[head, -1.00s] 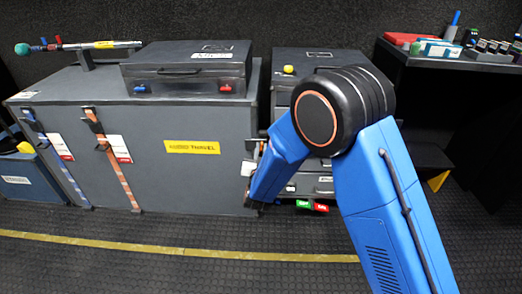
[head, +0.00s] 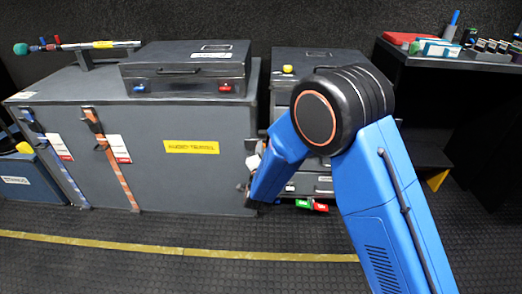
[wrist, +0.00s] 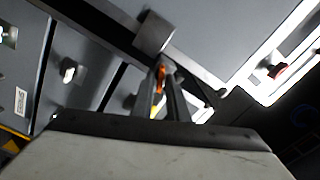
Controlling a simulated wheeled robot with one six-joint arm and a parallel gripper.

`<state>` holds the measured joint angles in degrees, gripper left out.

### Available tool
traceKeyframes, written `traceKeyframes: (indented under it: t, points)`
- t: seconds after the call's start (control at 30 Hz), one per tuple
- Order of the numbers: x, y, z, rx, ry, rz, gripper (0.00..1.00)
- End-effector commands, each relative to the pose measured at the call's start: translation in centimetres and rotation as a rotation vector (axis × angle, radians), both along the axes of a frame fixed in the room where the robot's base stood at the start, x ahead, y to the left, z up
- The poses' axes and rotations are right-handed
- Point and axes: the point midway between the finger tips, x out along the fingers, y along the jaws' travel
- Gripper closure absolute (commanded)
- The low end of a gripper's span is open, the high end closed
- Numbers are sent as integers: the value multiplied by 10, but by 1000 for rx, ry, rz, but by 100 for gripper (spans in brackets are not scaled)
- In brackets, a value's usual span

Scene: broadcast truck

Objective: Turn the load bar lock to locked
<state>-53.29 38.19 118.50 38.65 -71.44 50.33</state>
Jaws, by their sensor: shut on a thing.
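In the wrist view my gripper (wrist: 163,72) is shut on a small orange piece (wrist: 161,78), which shows between the two fingers. I take this piece to be the handle of the load bar lock. A grey metal block (wrist: 153,35) on a grey bar or edge lies just beyond the fingertips. The handle's full shape and any lock marking are hidden by the fingers. In the head view my blue arm reaches down between the large grey case (head: 190,185) and the drawer unit (head: 318,54), and the lock cannot be made out there.
A smaller case (head: 187,52) with blue and red latches lies on the large case. Straps (head: 115,165) run down its front. A dark table (head: 450,60) with small items stands at right. Red and green tags (head: 320,207) hang low by the drawers. The front floor is clear.

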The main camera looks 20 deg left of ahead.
Motion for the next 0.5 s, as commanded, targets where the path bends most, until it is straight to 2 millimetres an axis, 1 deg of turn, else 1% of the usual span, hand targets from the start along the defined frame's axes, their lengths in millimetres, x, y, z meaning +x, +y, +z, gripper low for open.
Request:
traceKeyframes:
  t: [0.2, 0.5]
  points:
    - [0, -1, -2, 177, 56, -2, 100]
    - [0, -1, -3, 353, 109, -2, 100]
